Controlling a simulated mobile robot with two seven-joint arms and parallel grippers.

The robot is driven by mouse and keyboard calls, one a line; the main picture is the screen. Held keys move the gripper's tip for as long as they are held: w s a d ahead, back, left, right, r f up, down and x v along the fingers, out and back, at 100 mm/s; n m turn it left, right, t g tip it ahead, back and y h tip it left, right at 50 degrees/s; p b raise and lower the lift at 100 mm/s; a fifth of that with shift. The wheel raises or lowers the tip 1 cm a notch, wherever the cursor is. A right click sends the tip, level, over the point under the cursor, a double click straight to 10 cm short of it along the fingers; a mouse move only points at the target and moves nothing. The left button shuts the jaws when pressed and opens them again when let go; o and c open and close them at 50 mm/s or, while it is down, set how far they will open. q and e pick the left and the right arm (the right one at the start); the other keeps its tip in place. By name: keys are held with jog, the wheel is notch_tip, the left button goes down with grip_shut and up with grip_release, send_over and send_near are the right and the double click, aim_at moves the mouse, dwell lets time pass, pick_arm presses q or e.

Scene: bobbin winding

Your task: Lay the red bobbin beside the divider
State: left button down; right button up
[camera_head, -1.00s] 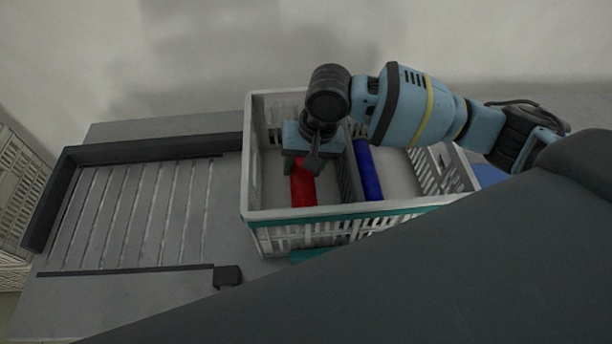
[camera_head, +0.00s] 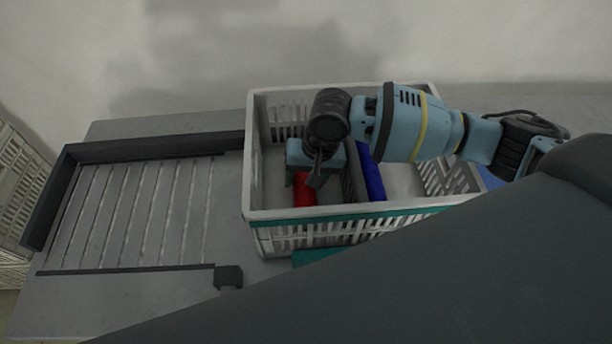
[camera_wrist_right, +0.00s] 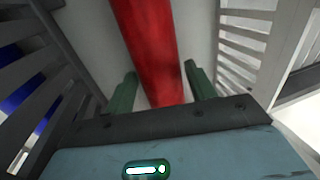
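The red bobbin (camera_head: 305,191) lies in the left compartment of the light grey crate (camera_head: 250,170), left of the dark divider (camera_head: 353,186). It also shows in the right wrist view (camera_wrist_right: 150,45), with the slatted divider (camera_wrist_right: 40,80) to its left and a gap between them. My right gripper (camera_head: 313,180) is low inside that compartment, over the bobbin and hiding its far part. In the wrist view its two green fingertips (camera_wrist_right: 160,75) stand open on either side of the bobbin, with narrow gaps. My left gripper is not in view.
A blue bobbin (camera_head: 371,175) lies on the other side of the divider. A slatted grey tray (camera_head: 140,215) with dark rails lies left of the crate. The crate's walls (camera_wrist_right: 245,40) are close around my right gripper. Another crate (camera_head: 20,180) stands at the far left.

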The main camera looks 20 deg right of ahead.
jog(key=shift+o, duration=1.2)
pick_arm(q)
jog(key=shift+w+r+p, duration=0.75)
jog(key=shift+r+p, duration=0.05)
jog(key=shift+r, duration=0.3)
pick_arm(e)
jog(key=v, duration=1.2)
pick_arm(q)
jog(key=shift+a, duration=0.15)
pick_arm(e)
jog(key=shift+r, duration=0.1)
